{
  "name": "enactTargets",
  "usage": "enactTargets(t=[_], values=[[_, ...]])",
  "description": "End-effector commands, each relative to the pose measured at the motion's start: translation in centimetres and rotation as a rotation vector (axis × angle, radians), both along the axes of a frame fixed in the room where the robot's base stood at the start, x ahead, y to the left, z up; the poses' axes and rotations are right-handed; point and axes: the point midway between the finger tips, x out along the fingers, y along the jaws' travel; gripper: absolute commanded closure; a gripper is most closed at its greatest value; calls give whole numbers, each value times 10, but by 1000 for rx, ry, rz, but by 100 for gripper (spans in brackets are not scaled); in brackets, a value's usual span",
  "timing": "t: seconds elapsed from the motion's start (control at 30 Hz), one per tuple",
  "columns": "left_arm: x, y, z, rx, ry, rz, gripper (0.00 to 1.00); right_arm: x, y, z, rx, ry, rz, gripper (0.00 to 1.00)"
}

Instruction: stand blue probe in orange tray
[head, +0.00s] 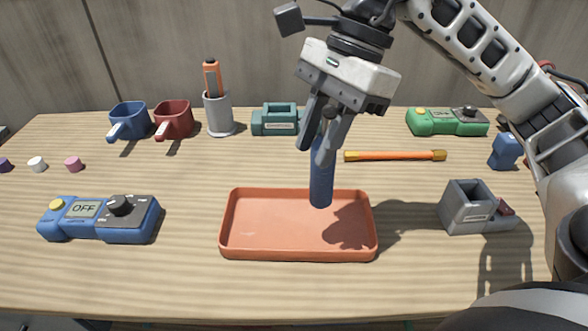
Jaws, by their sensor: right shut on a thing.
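The blue probe (321,188) hangs upright from my right gripper (322,145), whose fingers are shut on its upper part. Its lower end shows in front of the far part of the orange tray (240,252). I cannot tell whether the probe touches the tray floor. The tray is shallow and rectangular, lies flat at the middle of the table, and holds nothing else that I see. A dark shadow falls on its right part. My left gripper is not in view.
A blue meter (98,218) lies left of the tray; a grey holder (468,207) stands right. Behind are blue (129,121) and red mugs (174,119), a grey cup (218,114) holding an orange tool, a green block (276,119), an orange rod (395,156) and a green meter (447,121).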

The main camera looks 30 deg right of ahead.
Motion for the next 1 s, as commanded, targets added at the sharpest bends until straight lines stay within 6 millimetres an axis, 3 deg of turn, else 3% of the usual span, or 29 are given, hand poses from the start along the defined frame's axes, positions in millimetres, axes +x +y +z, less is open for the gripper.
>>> enactTargets(t=[0.1,0.3,0.47,0.7,1.0], values=[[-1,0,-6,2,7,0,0,18,3,-25,1,4,0,100],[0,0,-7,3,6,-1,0,37,5,-46,2,1,0,100],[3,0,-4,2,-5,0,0,43,5,-53,2,0,1,100],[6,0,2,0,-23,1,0,47,5,-86,-1,2,0,100],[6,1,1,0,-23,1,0,47,6,-90,0,-2,1,100]])
